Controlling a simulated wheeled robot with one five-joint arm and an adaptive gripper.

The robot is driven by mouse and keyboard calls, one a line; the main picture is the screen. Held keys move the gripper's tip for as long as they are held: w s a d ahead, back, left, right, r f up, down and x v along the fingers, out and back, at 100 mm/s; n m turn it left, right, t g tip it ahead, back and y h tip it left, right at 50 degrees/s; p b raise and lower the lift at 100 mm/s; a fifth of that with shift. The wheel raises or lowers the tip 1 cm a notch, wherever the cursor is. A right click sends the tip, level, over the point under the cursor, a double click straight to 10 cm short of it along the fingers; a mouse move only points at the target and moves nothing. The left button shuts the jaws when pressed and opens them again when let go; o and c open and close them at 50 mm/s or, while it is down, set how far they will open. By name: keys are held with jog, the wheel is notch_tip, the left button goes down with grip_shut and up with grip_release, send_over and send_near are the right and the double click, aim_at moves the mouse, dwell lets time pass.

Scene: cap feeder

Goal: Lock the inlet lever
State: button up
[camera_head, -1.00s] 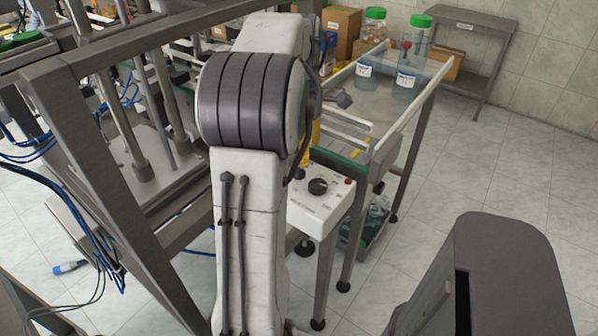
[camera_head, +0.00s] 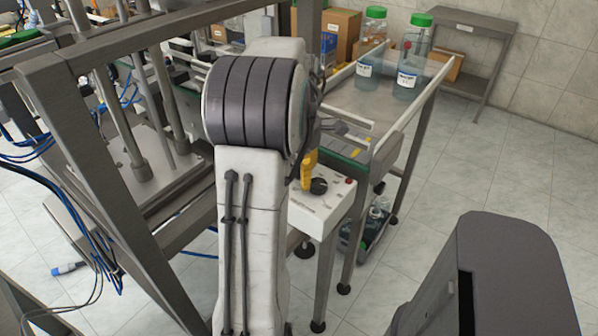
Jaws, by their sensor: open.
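My white and dark-grey arm fills the middle of the view and hides much of the feeder. What shows of my gripper (camera_head: 323,146) is at the right edge of the arm, above the back of the control box. A dark-grey piece juts right, and a yellow piece (camera_head: 308,172) hangs down beside the black knob. The gripper is open, but its fingertips are mostly hidden. I cannot tell whether the yellow piece belongs to my gripper or to the feeder. The inlet lever cannot be made out with certainty.
The white control box (camera_head: 322,208) carries a black knob (camera_head: 319,186) and a red button. A metal frame (camera_head: 120,180) with rods and blue cables stands left.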

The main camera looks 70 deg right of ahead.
jog(key=shift+o, duration=0.3)
grip_shut()
dwell(0.4)
